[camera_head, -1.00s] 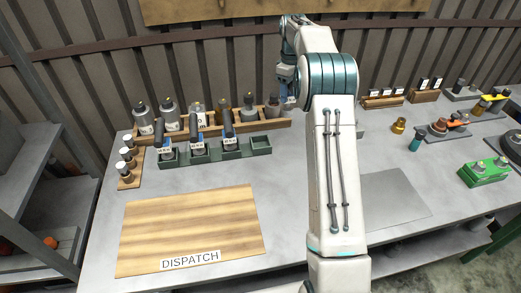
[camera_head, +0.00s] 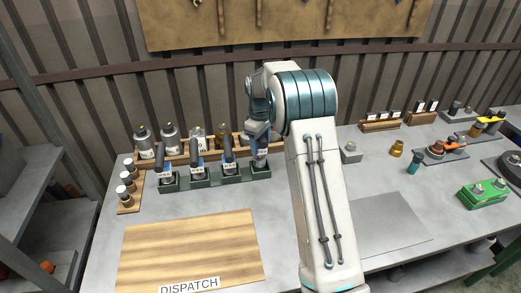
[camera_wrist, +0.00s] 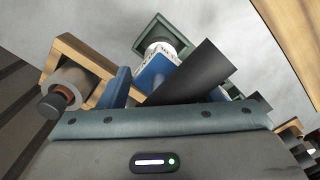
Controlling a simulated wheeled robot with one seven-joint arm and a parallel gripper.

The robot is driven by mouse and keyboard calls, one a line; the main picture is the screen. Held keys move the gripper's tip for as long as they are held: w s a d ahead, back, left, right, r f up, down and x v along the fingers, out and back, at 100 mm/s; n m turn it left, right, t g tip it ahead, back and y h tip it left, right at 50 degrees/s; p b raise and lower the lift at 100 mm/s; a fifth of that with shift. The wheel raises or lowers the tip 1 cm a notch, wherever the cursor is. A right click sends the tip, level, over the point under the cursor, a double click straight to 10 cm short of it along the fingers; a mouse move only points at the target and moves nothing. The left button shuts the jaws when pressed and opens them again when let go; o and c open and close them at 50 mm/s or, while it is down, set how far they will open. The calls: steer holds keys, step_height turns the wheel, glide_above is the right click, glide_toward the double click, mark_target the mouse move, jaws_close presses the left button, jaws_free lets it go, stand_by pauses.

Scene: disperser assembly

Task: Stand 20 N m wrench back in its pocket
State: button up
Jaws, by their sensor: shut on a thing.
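My gripper (camera_head: 259,136) is shut on a wrench (camera_head: 261,152) above the rightmost pocket of the green rack (camera_head: 215,182). The wrench has a dark handle, a blue band and a white label too small to read. It stands about upright, with its lower end at the pocket mouth; I cannot tell whether it touches the bottom. In the wrist view, the held wrench's blue part (camera_wrist: 156,72) and label show against the green pocket wall (camera_wrist: 147,31). Several similar wrenches stand in the other pockets, including one nearby (camera_head: 229,155).
A wooden rack with bottles (camera_head: 170,138) stands just behind the green rack. A small wooden stand (camera_head: 129,205) holds jars at left. The wooden dispatch board (camera_head: 190,245) in front is bare. A green device (camera_head: 483,193) and other tools sit at right.

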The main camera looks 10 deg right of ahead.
mark_target(261, 151)
steer(key=shift+f+p, duration=0.45)
steer(key=shift+f, duration=1.4)
steer(key=shift+f, duration=0.2)
steer(key=o, duration=1.3)
steer(key=shift+r, duration=0.1)
